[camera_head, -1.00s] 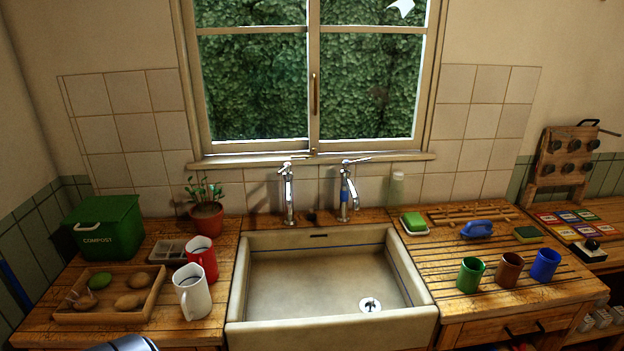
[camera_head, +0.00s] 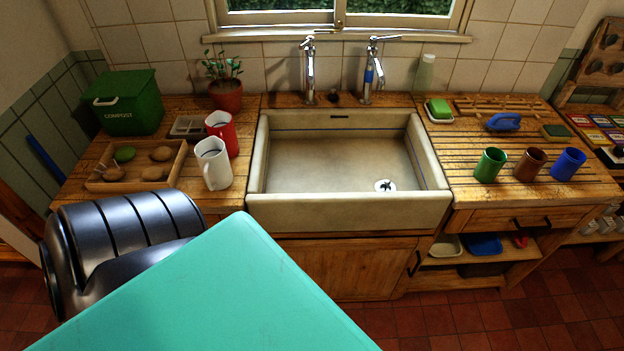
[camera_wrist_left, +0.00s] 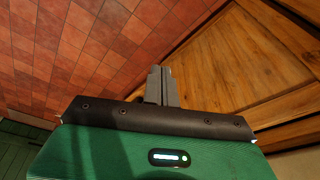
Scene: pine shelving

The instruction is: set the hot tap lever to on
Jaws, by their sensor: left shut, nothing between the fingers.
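Two chrome taps stand behind the sink (camera_head: 350,211). The left tap (camera_head: 309,72) has no blue band, and its lever (camera_head: 318,36) lies across its top. The right tap (camera_head: 367,80) has a blue band on its body, and its lever (camera_head: 386,38) points right. No hot mark is readable on either tap. My left gripper (camera_wrist_left: 161,72) shows in the left wrist view, shut and empty, over the floor beside wooden cabinet panels. In the head view only parts of my left arm show, low at the left and well away from the taps. My right gripper is out of view.
Left of the sink are a white jug (camera_head: 213,163), a red mug (camera_head: 222,132), a potted plant (camera_head: 226,95) and a green compost bin (camera_head: 127,103). Several cups and a blue brush (camera_head: 503,122) are on the right worktop. The sink basin is clear.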

